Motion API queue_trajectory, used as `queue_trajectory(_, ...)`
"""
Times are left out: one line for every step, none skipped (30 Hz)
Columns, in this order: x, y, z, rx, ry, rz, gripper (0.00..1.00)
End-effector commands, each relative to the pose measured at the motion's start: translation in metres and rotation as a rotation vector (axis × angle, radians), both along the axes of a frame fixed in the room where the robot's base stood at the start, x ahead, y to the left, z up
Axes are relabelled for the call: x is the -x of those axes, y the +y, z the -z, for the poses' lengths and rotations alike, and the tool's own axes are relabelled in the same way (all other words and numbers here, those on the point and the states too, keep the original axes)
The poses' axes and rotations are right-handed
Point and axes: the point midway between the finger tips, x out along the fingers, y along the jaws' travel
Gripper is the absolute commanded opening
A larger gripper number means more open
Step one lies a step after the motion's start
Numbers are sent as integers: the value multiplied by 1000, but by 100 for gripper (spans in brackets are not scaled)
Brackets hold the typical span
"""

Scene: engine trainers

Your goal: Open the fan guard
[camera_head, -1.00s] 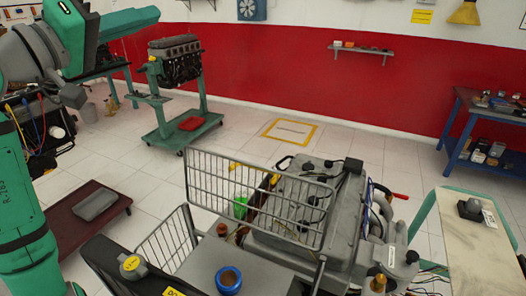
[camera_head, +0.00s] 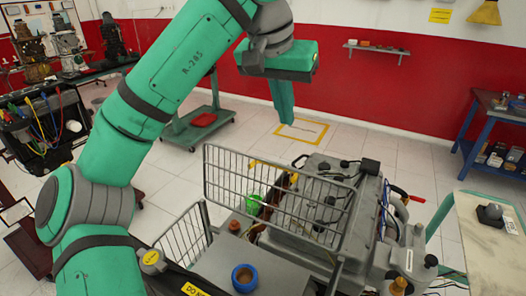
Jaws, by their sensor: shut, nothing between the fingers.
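The fan guard (camera_head: 276,200) is a grey wire grille in front of the engine (camera_head: 320,205). A second wire panel (camera_head: 183,240) stands at its left, at an angle to it. My gripper (camera_head: 284,122) hangs from my green arm, with its green fingers pointing down. The fingers look closed together, with nothing in them. In the picture they are above the guard's top rail, apart from it. The true depth between them is hard to tell. A latch or hinge on the guard is not clear in this view.
A blue-rimmed cup (camera_head: 244,278) and a brown-capped neck (camera_head: 234,226) are on the grey top in front of the guard. A bench (camera_head: 488,235) stands at the right. A green engine stand (camera_head: 198,125) is behind my arm. Open floor lies beyond the engine.

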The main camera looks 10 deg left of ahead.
Motion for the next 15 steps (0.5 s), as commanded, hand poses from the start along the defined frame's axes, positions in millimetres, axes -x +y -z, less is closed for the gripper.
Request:
queue_trajectory(1,-3,2,-26,13,6,0)
queue_trajectory(2,-4,4,-35,19,9,0)
queue_trajectory(2,-5,7,-44,24,11,0)
queue_trajectory(1,-5,9,-47,26,12,0)
queue_trajectory(0,-6,12,-48,28,12,0)
queue_trajectory(-1,-6,16,-47,28,12,0)
queue_trajectory(-2,-7,20,-46,29,13,0)
queue_trajectory(-3,-7,24,-46,29,13,0)
queue_trajectory(-6,-8,30,-45,28,13,0)
queue_trajectory(-7,-8,35,-46,27,11,0)
queue_trajectory(-9,-9,40,-46,27,10,0)
queue_trajectory(-11,-10,47,-47,28,11,0)
queue_trajectory(-13,-11,52,-45,27,12,0)
queue_trajectory(-15,-12,57,-45,26,13,0)
queue_trajectory(-18,-13,65,-46,26,12,0)
